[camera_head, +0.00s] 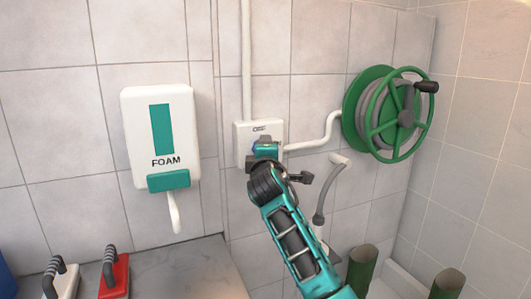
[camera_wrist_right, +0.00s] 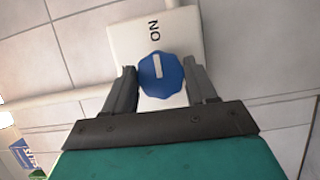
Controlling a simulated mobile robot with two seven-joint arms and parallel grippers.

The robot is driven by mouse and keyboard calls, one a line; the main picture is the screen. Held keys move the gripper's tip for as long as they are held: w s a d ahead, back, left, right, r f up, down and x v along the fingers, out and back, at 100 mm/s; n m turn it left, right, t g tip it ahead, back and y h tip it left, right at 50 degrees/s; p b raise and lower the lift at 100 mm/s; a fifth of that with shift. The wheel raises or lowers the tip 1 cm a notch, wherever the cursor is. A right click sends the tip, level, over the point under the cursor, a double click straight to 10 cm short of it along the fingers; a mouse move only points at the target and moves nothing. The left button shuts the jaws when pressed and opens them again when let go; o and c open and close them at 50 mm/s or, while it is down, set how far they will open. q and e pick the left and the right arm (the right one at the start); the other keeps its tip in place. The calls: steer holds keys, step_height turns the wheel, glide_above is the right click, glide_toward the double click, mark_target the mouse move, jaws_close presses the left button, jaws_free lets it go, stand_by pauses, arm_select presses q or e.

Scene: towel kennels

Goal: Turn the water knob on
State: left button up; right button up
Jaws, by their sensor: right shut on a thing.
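The water knob (camera_wrist_right: 160,76) is a blue, scalloped dial with a white pointer line, mounted on a white valve box (camera_wrist_right: 128,42). In the right wrist view the line runs up and down the picture, and the letters ON stand on the box beyond the knob. My right gripper (camera_wrist_right: 160,84) is shut on the knob, with one dark finger on each side. In the head view my right gripper (camera_head: 265,150) is against the front of the box (camera_head: 243,128) and hides the knob. My left gripper is not in view.
A white pipe (camera_head: 247,60) enters the box from above, and another runs right to a green hose reel (camera_head: 385,112). A foam dispenser (camera_head: 158,130) hangs on the left wall above a counter (camera_head: 190,270) with brushes. Green cylinders (camera_head: 361,265) stand lower right.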

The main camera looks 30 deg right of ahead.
steer(key=o, duration=1)
steer(key=shift+o, duration=0.2)
steer(key=v, duration=1.3)
steer(key=shift+b, duration=0.3)
